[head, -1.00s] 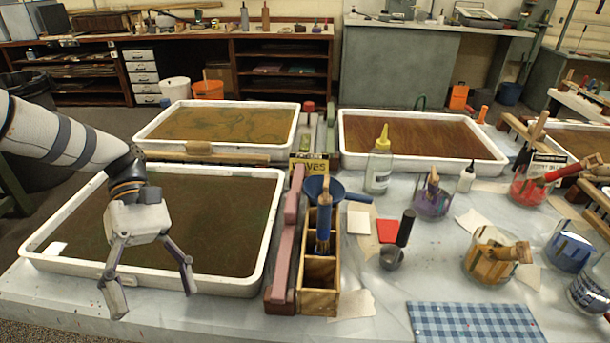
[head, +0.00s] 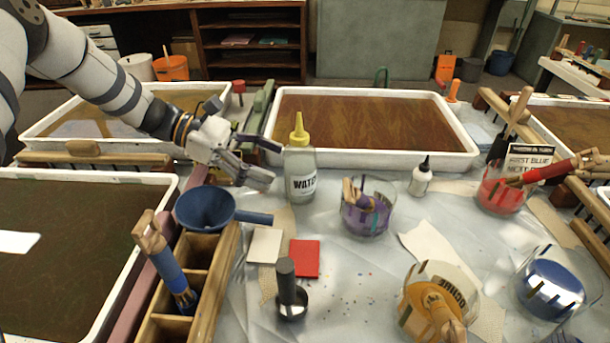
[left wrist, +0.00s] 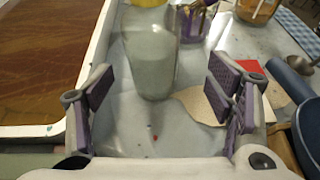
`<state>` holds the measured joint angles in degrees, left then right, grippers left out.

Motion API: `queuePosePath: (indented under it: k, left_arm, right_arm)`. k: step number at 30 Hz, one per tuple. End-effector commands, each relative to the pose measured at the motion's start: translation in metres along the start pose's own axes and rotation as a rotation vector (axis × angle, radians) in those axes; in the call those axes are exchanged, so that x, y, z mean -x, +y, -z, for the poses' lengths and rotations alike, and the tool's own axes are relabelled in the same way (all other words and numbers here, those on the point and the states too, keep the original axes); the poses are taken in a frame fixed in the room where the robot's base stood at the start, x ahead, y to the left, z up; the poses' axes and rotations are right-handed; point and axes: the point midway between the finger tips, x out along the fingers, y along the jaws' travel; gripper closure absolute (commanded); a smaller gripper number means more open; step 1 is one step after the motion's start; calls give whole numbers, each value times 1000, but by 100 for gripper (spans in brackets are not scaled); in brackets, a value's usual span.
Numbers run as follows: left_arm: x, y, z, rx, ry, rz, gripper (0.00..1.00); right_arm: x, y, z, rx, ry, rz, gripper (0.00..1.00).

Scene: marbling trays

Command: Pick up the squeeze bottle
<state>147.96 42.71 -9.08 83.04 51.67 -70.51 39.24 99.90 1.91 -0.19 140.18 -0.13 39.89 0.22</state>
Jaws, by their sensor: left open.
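The squeeze bottle (head: 300,168) is clear with a yellow cone nozzle and a label that seems to read WATER. It stands upright on the covered table, just right of my left gripper (head: 274,162) in the head view. That gripper is open, its fingers pointing at the bottle. In the left wrist view the bottle (left wrist: 150,62) stands beyond the fingertips, roughly between the two purple-padded fingers and a little left of centre. No finger visibly touches it. Its upper part is cut off by the top edge there. My right gripper is in neither view.
A brown marbling tray (head: 468,158) lies behind the bottle. A blue funnel (head: 206,208) sits on the wooden caddy (head: 222,275) in front of the gripper. A glass with purple paint (head: 368,212) stands to the right. A small white bottle (head: 421,180) stands farther right.

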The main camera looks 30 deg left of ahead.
Motion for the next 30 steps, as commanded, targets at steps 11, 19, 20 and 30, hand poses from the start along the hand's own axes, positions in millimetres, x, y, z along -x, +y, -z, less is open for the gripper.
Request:
queuePosePath:
  k: [11,19,20,30]
  left_arm:
    - [-59,6,-2,2,2,2,26]
    - [-63,7,-3,0,1,0,28]
    - [-63,7,-3,0,1,0,35]
    - [-63,7,-3,-1,0,0,62]
  right_arm:
    - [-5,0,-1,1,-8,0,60]
    - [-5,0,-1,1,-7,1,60]
    - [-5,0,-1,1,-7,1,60]
    - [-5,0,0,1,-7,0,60]
